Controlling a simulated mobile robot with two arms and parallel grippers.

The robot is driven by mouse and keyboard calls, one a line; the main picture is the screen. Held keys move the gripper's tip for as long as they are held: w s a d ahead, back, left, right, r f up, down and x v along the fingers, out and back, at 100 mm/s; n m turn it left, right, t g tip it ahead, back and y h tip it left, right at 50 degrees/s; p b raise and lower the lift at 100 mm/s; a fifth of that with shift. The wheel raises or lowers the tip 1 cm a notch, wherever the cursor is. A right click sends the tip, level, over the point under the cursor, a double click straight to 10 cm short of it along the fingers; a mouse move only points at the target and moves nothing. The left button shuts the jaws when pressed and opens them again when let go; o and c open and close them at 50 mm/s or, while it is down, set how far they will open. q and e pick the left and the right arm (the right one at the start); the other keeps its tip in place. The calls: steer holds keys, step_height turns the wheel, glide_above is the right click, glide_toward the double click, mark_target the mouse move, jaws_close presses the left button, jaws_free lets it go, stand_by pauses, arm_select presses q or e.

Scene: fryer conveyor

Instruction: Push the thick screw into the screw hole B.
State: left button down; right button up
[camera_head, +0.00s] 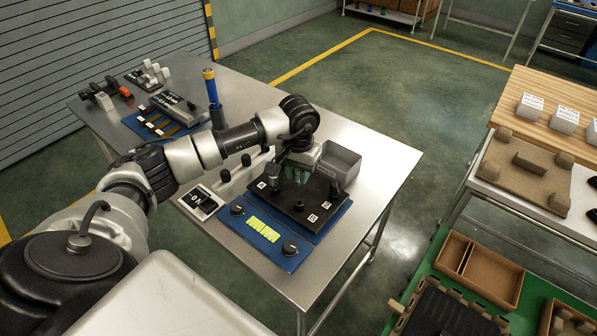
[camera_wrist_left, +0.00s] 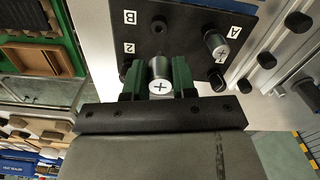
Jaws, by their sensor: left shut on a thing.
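My left gripper (camera_wrist_left: 158,82) is shut on a screw with a silver, cross-marked head (camera_wrist_left: 160,88), held between its green fingers. In the head view my left gripper (camera_head: 299,173) is over the far part of the black plate (camera_head: 305,214), and the held screw is hard to make out. Another silver-headed screw (camera_wrist_left: 216,44) stands upright at label A; it also shows in the head view (camera_head: 273,176). I cannot compare the screws' thickness surely. My right gripper is not seen.
The plate lies on a blue base with a yellow display (camera_head: 264,229) and knobs. A grey bin (camera_head: 339,163) stands just behind. Black knobs (camera_head: 225,176) line the left side. The metal table's (camera_head: 390,178) right end is clear.

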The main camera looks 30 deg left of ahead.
arm_select(q)
steer(key=shift+d+f, duration=0.1)
steer(key=shift+f, duration=0.3)
steer(key=shift+f+b, duration=0.35)
steer(key=shift+f, duration=0.2)
steer(key=shift+f+b, duration=0.6)
steer(key=shift+f, duration=1.05)
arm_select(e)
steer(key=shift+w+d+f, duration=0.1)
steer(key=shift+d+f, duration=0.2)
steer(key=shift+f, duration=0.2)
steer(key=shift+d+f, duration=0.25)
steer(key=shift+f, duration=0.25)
arm_select(q)
steer(key=shift+f, duration=0.1)
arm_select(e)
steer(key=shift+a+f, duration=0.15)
arm_select(q)
steer(key=shift+f+b, duration=0.25)
steer(key=shift+b, duration=0.3)
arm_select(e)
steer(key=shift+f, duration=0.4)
arm_select(q)
steer(key=shift+b, duration=0.3)
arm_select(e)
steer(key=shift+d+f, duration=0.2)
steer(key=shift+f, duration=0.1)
